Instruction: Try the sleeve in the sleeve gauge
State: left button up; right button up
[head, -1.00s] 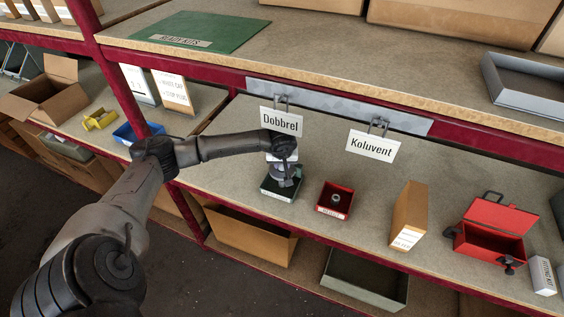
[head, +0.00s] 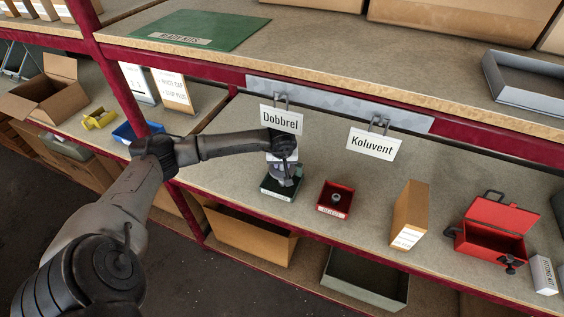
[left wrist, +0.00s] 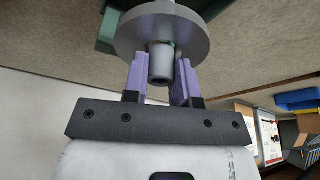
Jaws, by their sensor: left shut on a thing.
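My left gripper (head: 284,176) is above the dark green tray (head: 279,194) under the Dobbrel sign. In the left wrist view its two purple fingers (left wrist: 160,82) are shut on a short grey hollow sleeve (left wrist: 160,62), whose open end faces the camera. A grey metal disc (left wrist: 185,38), apparently part of the sleeve gauge, is directly beyond the sleeve and fingertips. I cannot tell whether the sleeve is seated in it. In the head view the wrist hides most of the sleeve and gauge. My right gripper is not in view.
A red bin (head: 335,199) with a small ring-like part stands right of the tray. Further right are a cardboard box (head: 409,215) and an open red case (head: 490,232). The Dobbrel (head: 281,120) and Koluvent (head: 372,144) signs hang above. Shelf space between them is clear.

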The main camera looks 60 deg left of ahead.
pick_arm(q)
jog(key=o, duration=1)
jog(key=p+v, duration=0.1)
jog(key=v, duration=1.2)
jog(key=shift+d+r, duration=0.1)
jog(key=shift+r, duration=0.3)
